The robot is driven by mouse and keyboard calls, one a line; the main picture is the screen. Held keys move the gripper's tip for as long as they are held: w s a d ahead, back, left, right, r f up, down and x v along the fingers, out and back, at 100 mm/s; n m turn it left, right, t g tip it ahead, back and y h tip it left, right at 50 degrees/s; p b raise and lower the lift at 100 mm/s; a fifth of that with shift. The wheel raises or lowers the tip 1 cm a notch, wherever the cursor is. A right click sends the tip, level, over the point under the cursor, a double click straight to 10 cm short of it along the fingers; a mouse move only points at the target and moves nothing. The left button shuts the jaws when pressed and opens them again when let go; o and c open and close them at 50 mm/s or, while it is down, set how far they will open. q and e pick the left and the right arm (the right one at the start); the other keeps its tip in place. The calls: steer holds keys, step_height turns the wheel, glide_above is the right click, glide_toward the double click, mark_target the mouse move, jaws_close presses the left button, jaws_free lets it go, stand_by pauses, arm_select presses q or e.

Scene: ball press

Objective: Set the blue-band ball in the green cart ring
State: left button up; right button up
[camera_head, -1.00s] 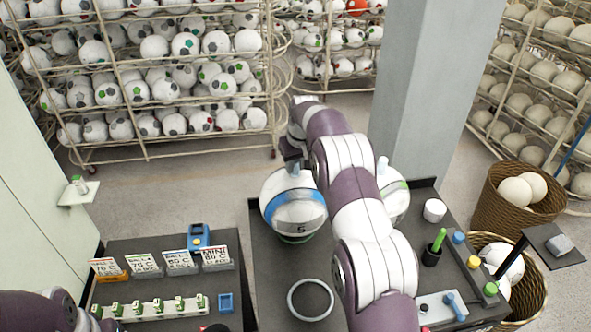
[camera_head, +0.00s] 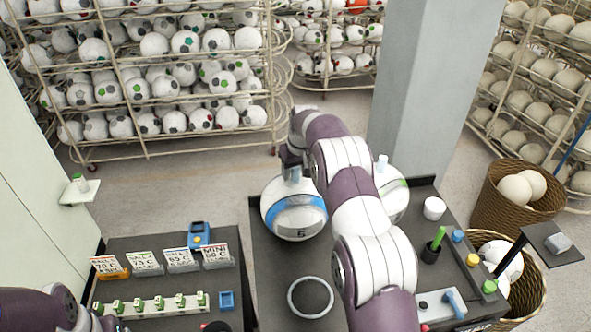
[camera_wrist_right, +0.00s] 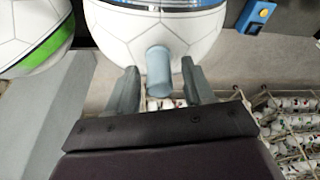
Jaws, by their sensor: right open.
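The blue-band ball (camera_head: 295,218) sits on the dark cart top (camera_head: 268,290), left of my right arm. The green ring is not visible; the ball's underside covers the place where green showed. A pale blue stem (camera_wrist_right: 159,72) stands up from the ball. My right gripper (camera_wrist_right: 160,78) is open, with one finger on each side of the stem and small gaps between. In the head view the right gripper (camera_head: 291,168) is just above the ball, partly hidden by its own wrist. My left gripper is out of view; only its arm shows at bottom left.
A green-band ball (camera_head: 394,201) stands right of my arm, partly hidden. A grey ring (camera_head: 310,281) lies empty in front. A white cup (camera_head: 434,209) and a dark holder with a green stick (camera_head: 438,240) stand at right. Cards and a blue device (camera_head: 199,236) are at left.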

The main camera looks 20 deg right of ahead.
steer(key=b+v, duration=0.2)
steer(key=v, duration=0.1)
steer(key=p+v, duration=0.2)
steer(key=v, duration=0.3)
steer(key=s+a, duration=0.8)
steer(key=s, duration=0.5)
steer(key=s+a+f+g, duration=0.1)
steer(key=s+a, duration=0.2)
steer(key=s, duration=0.8)
steer(key=s+a+f+g, duration=0.1)
steer(key=s+a+f, duration=0.1)
steer(key=s, duration=0.8)
arm_select(q)
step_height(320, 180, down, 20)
steer(key=b, duration=2)
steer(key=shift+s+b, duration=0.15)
steer(key=shift+b, duration=0.2)
arm_select(e)
step_height(320, 180, down, 20)
steer(key=shift+w, duration=0.25)
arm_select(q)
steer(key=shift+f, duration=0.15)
arm_select(e)
steer(key=shift+w+f, duration=0.1)
steer(key=shift+f, duration=0.05)
